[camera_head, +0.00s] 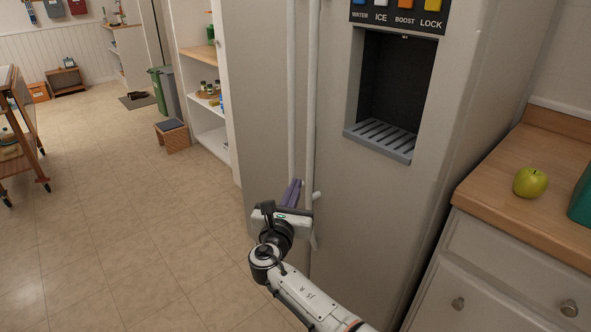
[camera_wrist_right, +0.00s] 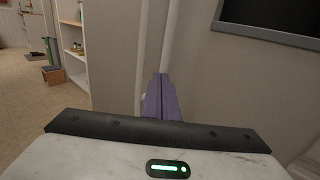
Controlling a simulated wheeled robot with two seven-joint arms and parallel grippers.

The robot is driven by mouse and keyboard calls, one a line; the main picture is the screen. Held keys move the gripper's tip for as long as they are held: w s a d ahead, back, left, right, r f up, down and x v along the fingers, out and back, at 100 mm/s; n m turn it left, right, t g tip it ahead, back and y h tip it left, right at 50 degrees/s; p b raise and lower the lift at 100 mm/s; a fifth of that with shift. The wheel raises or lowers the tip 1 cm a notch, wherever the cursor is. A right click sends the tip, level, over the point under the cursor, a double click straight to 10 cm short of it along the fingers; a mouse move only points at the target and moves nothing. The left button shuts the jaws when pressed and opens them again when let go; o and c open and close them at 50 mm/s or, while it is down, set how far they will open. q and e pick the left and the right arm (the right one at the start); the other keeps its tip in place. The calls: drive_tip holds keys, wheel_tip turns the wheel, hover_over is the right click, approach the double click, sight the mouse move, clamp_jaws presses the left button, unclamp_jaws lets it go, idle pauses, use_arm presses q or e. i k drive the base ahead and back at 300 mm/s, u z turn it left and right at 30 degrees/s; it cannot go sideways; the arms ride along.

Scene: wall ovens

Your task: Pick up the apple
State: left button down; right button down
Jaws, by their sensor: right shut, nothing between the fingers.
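A green apple (camera_head: 530,182) sits on the wooden countertop (camera_head: 545,222) at the right of the head view. My right gripper (camera_head: 293,190) is in front of the fridge doors, close to their long vertical handles, well to the left of the apple. Its purple fingers are shut with nothing between them; they also show in the right wrist view (camera_wrist_right: 160,97). The apple is not visible in the right wrist view. My left gripper is not in view.
The fridge (camera_head: 345,220) with its dispenser recess (camera_head: 398,95) stands between my right gripper and the counter. A teal object (camera_head: 581,200) stands right of the apple, cut off by the picture edge. Drawers (camera_head: 500,265) are below the counter. Open tiled floor lies left.

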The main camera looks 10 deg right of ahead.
sight(529, 182)
drive_tip(key=k, duration=1)
